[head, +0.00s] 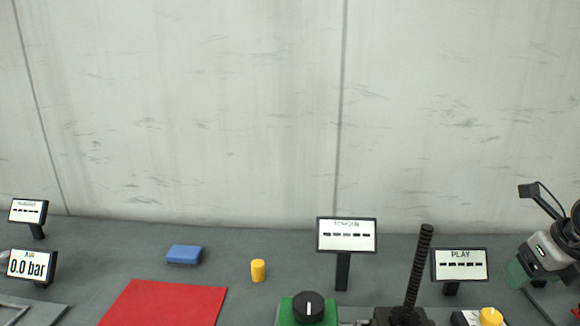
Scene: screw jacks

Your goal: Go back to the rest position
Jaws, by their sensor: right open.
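My right gripper (518,272) is at the right edge of the head view, over the right end of the bench. It is open, with nothing seen in it, though its fingers are small and hard to make out. It is apart from the black threaded rod (417,270), which stands tilted slightly right on a dark base at the bottom edge. A green unit (288,312) with a black knob (308,306) is left of the rod. My left gripper is not in view.
The grey bench (110,250) carries a red mat (170,300), a blue block (184,254) and a yellow cylinder (258,270). Upright displays include the torque one (346,250), the PLAY one (459,281) and the air one (31,281). A pale wall (200,120) stands behind.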

